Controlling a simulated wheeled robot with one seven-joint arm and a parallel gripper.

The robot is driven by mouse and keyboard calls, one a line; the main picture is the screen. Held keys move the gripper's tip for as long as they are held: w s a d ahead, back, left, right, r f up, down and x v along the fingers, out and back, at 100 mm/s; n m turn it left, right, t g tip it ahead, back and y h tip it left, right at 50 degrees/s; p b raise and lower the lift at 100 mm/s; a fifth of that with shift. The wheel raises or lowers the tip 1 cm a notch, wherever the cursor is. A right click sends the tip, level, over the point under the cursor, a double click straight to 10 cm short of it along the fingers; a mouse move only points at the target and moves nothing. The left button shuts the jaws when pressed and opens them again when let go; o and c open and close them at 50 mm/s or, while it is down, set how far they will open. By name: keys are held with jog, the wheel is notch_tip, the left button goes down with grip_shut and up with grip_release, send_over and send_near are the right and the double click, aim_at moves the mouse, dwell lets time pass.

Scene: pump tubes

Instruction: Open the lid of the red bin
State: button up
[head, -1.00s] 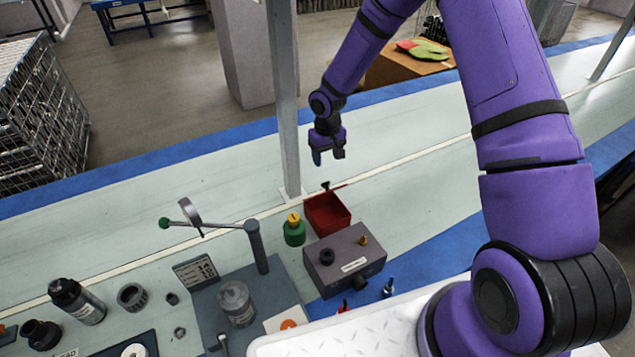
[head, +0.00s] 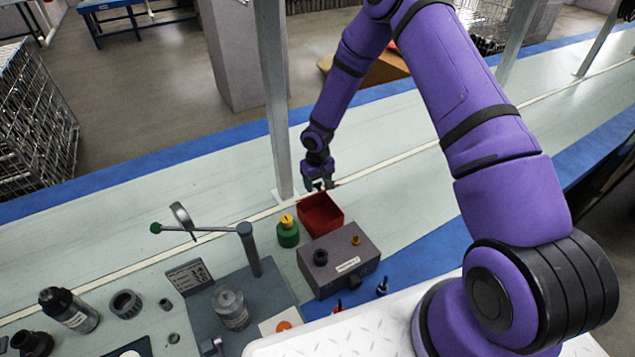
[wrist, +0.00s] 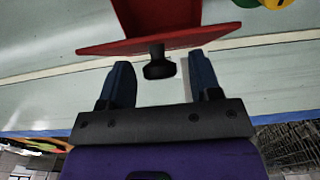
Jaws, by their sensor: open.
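The red bin (head: 322,216) stands on the bench, and its red inside shows from above in the head view. In the wrist view the bin (wrist: 165,14) is at the top edge. Its red lid (wrist: 115,46) shows there as a thin, nearly edge-on panel at the bin's far side. A black knob (wrist: 159,68) sticks out from the lid towards my gripper. My gripper (head: 319,187) is at the bin's far rim. In the wrist view its open fingers (wrist: 160,62) are on either side of the knob, with gaps on both sides. The head view hides the knob behind the gripper.
A green bottle with a yellow cap (head: 288,233) stands close left of the bin. A grey box (head: 338,262) with knobs is just in front. A grey post (head: 275,100) rises behind left. The bench to the right is mostly clear.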

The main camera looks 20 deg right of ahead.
grip_shut()
jog(key=shift+w+a+r+g+h, duration=0.15)
jog(key=shift+w+r+g, duration=0.1)
jog(key=shift+w+g, duration=0.5)
jog(key=shift+w+a+r+g+h, duration=0.1)
jog(key=shift+w+r+g+h, duration=0.1)
jog(key=shift+w+g, duration=0.5)
grip_release()
jog(key=v, duration=1)
jog(key=shift+r, duration=0.4)
